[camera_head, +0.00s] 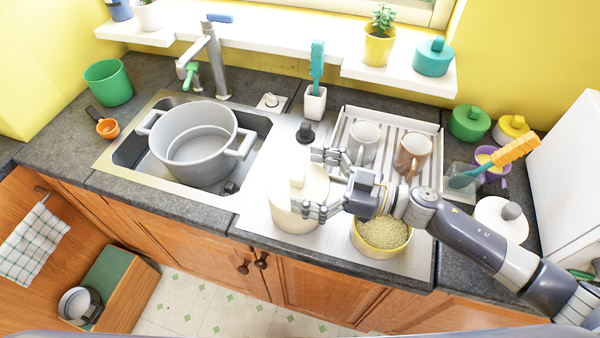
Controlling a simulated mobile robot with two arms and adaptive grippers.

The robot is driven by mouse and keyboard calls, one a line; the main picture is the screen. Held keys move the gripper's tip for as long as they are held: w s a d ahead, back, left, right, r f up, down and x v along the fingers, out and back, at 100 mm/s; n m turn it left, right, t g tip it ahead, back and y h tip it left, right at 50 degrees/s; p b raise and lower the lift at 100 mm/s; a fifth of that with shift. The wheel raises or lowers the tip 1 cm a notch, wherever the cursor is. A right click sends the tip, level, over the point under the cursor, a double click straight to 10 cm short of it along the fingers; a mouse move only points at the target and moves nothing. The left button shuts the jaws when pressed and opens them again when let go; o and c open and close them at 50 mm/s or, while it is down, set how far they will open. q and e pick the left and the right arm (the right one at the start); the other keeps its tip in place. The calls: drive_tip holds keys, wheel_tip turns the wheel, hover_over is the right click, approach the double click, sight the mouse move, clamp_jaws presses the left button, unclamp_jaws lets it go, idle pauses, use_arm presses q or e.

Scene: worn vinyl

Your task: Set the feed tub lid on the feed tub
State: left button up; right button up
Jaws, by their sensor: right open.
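An open yellow tub (381,252) filled with pale grain, which looks like the feed tub, stands on the steel drainboard, partly under my right arm. A cream lidded pot (290,215) with a round knob stands left of it. My right gripper (312,182) is open, with its fingers at the right side of the cream pot; I cannot tell whether they touch it. A white lid with a grey knob (490,209) lies on the counter at the right, partly hidden by my arm. Which lid belongs to the feed tub is not clear. My left gripper is not in view.
A large grey pot (192,150) sits in the sink. Two mugs (411,154) stand on the rack behind my right gripper. Green (469,122) and yellow (511,129) lidded items, a purple mug (492,163) and an orange-handled brush (512,152) crowd the right.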

sight(304, 177)
drive_tip(key=shift+v, duration=2.65)
drive_tip(key=v, duration=1.2)
drive_tip(key=shift+f, duration=0.1)
